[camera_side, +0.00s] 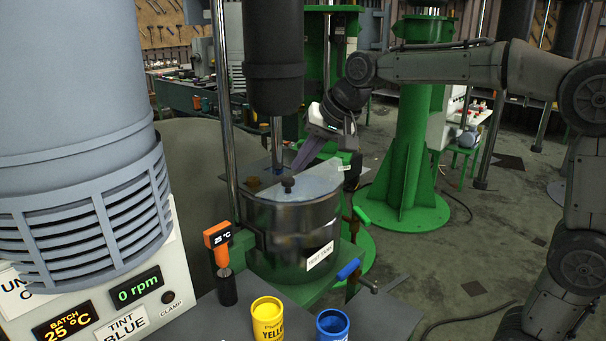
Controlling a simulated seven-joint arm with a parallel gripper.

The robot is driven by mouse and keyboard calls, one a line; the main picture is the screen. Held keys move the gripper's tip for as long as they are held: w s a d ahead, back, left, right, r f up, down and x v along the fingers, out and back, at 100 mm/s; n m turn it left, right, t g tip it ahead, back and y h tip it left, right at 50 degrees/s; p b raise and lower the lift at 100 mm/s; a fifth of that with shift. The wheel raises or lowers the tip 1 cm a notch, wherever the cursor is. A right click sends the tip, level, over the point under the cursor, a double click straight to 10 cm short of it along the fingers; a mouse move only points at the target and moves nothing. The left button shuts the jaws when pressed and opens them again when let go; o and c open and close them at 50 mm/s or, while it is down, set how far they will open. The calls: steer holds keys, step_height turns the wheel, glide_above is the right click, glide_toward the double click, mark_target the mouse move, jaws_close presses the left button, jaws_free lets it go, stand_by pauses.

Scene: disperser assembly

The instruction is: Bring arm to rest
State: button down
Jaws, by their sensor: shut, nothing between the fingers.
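My gripper (305,160) hangs from my dark arm, which reaches in from the right. Its fingers are shut with nothing visible between them. They point down and left, just above the rear right part of the lid on the mixing vessel (290,235). From this side I cannot tell whether the fingertips touch the lid. The lid (315,184) is pale and see-through with a dark knob (288,184) on it.
A yellow tin (268,320) and a blue tin (332,325) stand in front of the vessel. A control panel (95,300) at left shows 0 rpm. A green pillar (405,150) stands behind.

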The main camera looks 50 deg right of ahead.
steer(key=s+r+n+t, duration=0.1)
steer(key=s+r, duration=0.2)
steer(key=s, duration=0.9)
steer(key=s+f+n+g, duration=0.2)
steer(key=s+f+n, duration=0.5)
steer(key=s+f, duration=0.6)
steer(key=s, duration=0.3)
steer(key=shift+s+f+h, duration=0.15)
steer(key=shift+s+h, duration=0.05)
steer(key=shift+h, duration=0.1)
